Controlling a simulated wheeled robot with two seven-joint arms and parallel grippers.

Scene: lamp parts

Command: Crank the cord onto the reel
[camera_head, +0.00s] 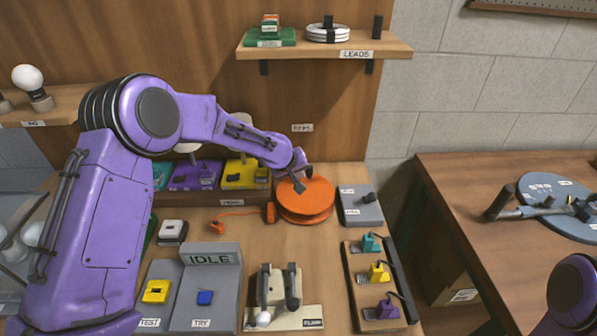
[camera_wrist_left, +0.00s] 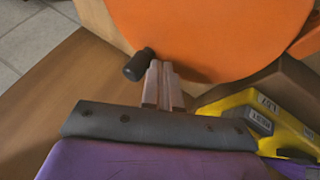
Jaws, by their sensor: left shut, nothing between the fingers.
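The orange reel (camera_head: 318,205) lies on the bench in the middle of the head view. In the left wrist view its flat orange disc (camera_wrist_left: 205,35) fills the top. A dark crank knob (camera_wrist_left: 138,65) stands near the disc's edge. My left gripper (camera_head: 298,182) is over the reel; in the wrist view its shut, empty fingers (camera_wrist_left: 163,84) are just right of the knob. I cannot tell whether they touch it. My right gripper is out of view.
A grey box (camera_head: 360,212) with a dark knob stands right of the reel. Yellow (camera_head: 245,175) and purple (camera_head: 195,177) units stand behind to the left. A rack (camera_head: 365,285) of small coloured parts and an IDLE station (camera_head: 212,257) are in front. A shelf (camera_head: 325,45) hangs above.

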